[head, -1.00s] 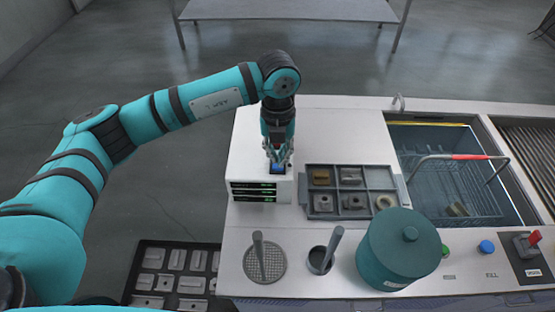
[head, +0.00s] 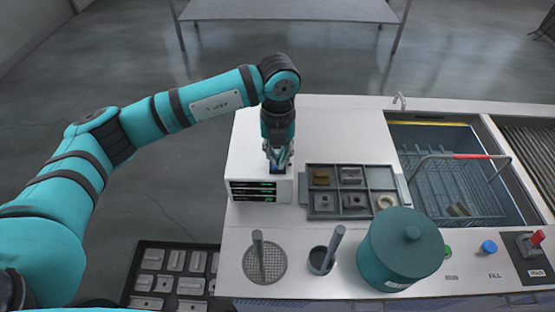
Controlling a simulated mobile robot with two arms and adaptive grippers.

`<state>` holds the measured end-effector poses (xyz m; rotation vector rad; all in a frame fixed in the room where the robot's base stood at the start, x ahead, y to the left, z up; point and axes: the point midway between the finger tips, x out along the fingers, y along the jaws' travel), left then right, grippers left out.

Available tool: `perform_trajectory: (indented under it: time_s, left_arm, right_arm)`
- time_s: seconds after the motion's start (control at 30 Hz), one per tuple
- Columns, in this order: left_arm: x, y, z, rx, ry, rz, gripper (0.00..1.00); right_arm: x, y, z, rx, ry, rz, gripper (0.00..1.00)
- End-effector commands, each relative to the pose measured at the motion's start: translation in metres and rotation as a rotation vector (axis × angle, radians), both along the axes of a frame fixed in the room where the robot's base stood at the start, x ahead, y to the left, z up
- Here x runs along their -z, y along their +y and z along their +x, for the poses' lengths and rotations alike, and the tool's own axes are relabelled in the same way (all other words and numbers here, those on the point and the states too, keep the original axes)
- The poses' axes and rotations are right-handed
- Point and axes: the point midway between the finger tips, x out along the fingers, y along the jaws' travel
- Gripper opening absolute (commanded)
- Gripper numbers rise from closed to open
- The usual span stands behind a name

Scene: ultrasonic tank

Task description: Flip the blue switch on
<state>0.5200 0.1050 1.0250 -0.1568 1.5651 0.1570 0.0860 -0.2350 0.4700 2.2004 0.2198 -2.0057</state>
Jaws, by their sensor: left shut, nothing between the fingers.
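The blue switch (head: 277,169) is a small blue patch on the top front of a white box with dark front slots (head: 254,190). My left gripper (head: 277,164) points straight down right over it, shut and empty. The fingers hide most of the switch, so I cannot tell its position or whether they touch it. My right gripper is not in view.
A grey divided tray (head: 348,217) with several metal parts sits right of the box. A teal lidded pot (head: 401,249) stands at the front, beside two upright-handled tools. A blue button (head: 489,247) and red switch (head: 530,240) are on the front panel. The tank (head: 515,213) is at right.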

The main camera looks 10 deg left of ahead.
Motion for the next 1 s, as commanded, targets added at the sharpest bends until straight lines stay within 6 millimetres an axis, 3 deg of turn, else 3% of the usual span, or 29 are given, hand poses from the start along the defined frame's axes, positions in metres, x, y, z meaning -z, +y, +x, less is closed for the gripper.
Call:
perform_trajectory:
  time_s: [1.0]
  left_arm:
    - [0.015,0.000,0.000,0.000,0.001,0.001,0.00]
  right_arm:
    - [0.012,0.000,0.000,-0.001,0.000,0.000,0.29]
